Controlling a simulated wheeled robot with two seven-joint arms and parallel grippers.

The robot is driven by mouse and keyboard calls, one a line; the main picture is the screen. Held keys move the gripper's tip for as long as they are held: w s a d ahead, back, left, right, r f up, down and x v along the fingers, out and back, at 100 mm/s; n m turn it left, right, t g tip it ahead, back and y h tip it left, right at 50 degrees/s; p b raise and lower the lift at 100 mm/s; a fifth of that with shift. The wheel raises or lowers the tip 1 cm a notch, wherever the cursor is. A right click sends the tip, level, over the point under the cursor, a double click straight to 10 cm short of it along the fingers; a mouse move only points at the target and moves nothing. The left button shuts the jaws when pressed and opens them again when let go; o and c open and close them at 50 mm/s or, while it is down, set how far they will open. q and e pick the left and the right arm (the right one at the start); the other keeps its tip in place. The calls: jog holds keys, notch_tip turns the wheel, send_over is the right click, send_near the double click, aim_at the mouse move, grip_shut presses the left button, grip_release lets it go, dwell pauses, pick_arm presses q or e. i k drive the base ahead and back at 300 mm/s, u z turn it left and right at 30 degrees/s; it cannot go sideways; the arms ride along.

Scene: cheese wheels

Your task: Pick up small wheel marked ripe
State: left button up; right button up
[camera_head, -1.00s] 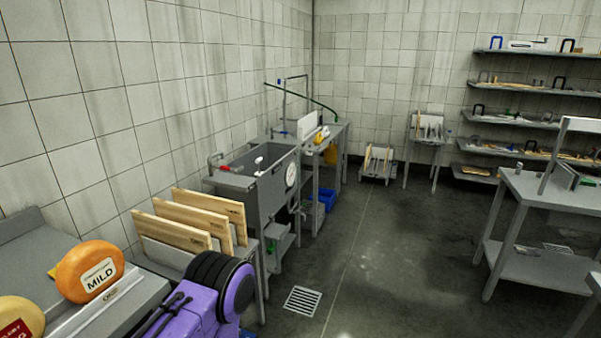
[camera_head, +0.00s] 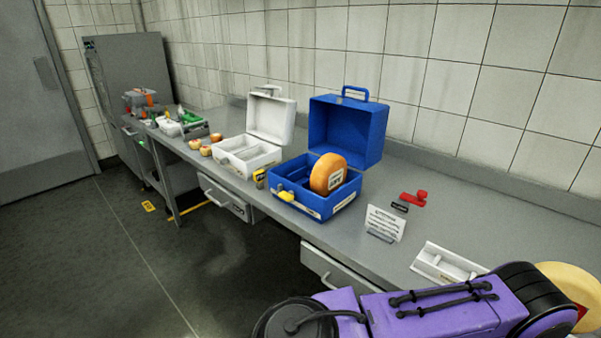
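An orange cheese wheel (camera_head: 328,174) stands on edge in an open blue case (camera_head: 347,134) on the counter. It has a pale label, too small to read. A larger pale yellow wheel (camera_head: 572,287) shows at the right edge, partly hidden behind my purple arm; a bit of red label shows on it. Neither gripper is in view; only purple arm links of mine show at the bottom right.
An open white case (camera_head: 247,156) stands left of the blue case. A small sign (camera_head: 384,223), a red object (camera_head: 413,198) and a white tray (camera_head: 446,263) lie to the right. Green and white items (camera_head: 181,124) stand farther left.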

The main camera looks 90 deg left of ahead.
aim_at(329, 173)
jog(key=u, duration=2.65)
